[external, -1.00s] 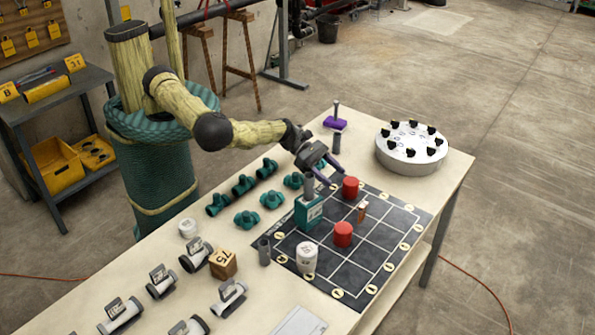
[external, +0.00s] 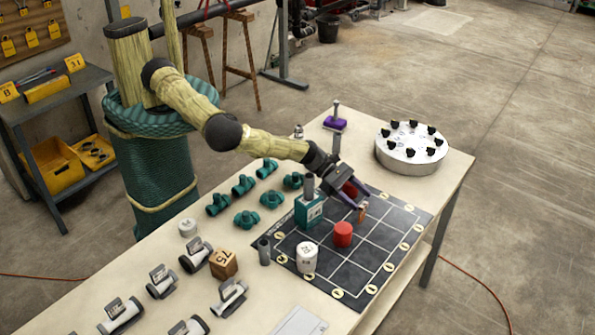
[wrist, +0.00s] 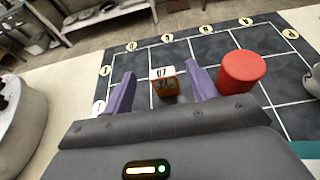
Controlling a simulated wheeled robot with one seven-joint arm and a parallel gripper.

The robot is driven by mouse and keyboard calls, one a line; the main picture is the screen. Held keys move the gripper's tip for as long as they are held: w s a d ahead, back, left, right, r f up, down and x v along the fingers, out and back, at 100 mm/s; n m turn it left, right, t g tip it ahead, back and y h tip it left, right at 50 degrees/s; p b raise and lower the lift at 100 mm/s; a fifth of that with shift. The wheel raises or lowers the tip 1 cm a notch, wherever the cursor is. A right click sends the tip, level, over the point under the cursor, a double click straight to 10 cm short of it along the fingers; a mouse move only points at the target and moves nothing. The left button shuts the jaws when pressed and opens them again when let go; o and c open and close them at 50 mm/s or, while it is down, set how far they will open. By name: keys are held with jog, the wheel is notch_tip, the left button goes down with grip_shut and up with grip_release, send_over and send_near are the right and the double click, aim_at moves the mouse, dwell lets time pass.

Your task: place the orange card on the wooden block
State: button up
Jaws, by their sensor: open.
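The orange card (external: 362,213) stands upright on the dark grid mat, a small orange piece. In the wrist view the orange card (wrist: 166,89) shows a white marked top and sits between my two purple fingers, near their tips. My gripper (external: 354,205) is open and low over the mat, right at the card; its fingers (wrist: 160,72) do not visibly touch it. The wooden block (external: 223,264), a brown cube with a number on it, rests on the pale table left of the mat, well away from my gripper.
A red cylinder (external: 343,234) stands on the mat (external: 371,251), close right of my fingers in the wrist view (wrist: 241,72). A teal box (external: 310,211) and white cylinder (external: 306,257) stand between card and block.

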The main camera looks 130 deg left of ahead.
aim_at(364, 205)
jog(key=shift+f+p+x, duration=0.2)
jog(key=shift+p+x, duration=0.3)
jog(key=shift+x, duration=0.8)
jog(key=shift+f+p+x, duration=0.2)
jog(key=shift+p+x, duration=0.25)
jog(key=shift+x, duration=0.85)
jog(key=shift+s+d, duration=0.1)
jog(key=shift+s, duration=0.05)
jog(key=c, duration=1.1)
jog(key=shift+r, duration=0.15)
notch_tip(364, 205, up, 10)
jog(key=shift+f+b, duration=0.15)
jog(key=shift+b, duration=1.1)
